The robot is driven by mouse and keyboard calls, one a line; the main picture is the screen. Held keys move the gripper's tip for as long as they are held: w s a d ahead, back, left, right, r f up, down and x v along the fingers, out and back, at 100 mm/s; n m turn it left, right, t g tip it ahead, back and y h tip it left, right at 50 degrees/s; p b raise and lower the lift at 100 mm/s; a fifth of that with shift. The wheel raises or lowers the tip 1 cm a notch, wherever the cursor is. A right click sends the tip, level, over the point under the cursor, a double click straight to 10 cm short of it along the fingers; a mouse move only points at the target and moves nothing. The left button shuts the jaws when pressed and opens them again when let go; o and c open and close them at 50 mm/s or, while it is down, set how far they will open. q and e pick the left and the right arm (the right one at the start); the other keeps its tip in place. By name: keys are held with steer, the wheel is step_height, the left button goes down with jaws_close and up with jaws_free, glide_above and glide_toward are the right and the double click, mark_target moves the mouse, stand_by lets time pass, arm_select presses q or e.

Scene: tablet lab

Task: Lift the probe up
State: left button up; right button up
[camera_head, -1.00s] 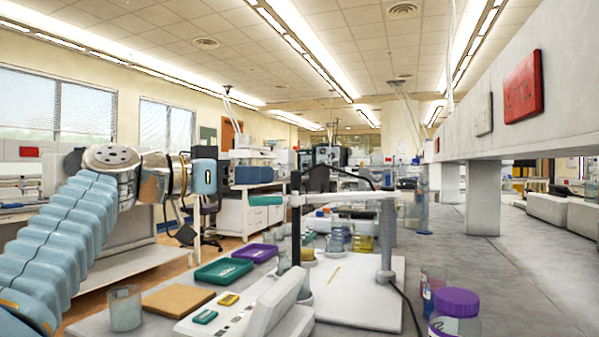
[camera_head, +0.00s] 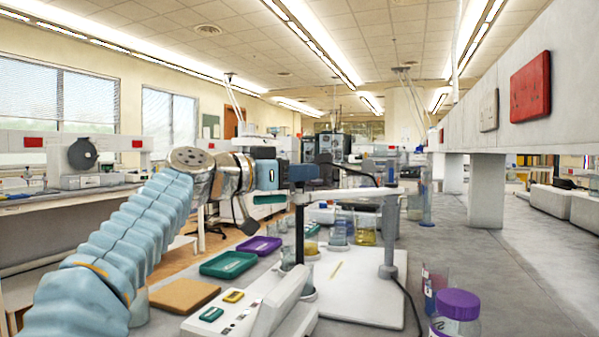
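The probe (camera_head: 299,228) is a thin dark upright rod at the left end of the grey stand's arm (camera_head: 345,192). Its lower end is down among small glass beakers (camera_head: 288,258) behind the white meter. A black cable (camera_head: 360,176) loops from its top to the right. My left gripper (camera_head: 303,173) comes in from the left at the height of the probe's top. Its dark fingers overlap the top in the picture. I cannot tell whether they touch it or how far apart they are. My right gripper is not in view.
Green (camera_head: 228,264) and purple (camera_head: 258,246) trays and a brown board (camera_head: 185,295) lie at left. A purple-lidded jar (camera_head: 457,304) stands front right. Beakers with yellow liquid (camera_head: 366,232) stand behind.

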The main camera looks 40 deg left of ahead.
arm_select(q)
jaws_close()
step_height(320, 180, up, 7)
steer(key=p, duration=0.3)
steer(key=shift+f, duration=0.15)
steer(key=shift+r, duration=0.7)
steer(key=shift+o, duration=2.2)
jaws_free()
steer(key=shift+r+p, duration=0.1)
steer(key=shift+p, duration=0.2)
steer(key=shift+s, duration=0.1)
steer(key=b+v, duration=0.3)
steer(key=v, duration=1)
steer(key=shift+s+a, duration=0.15)
steer(key=shift+s, duration=0.15)
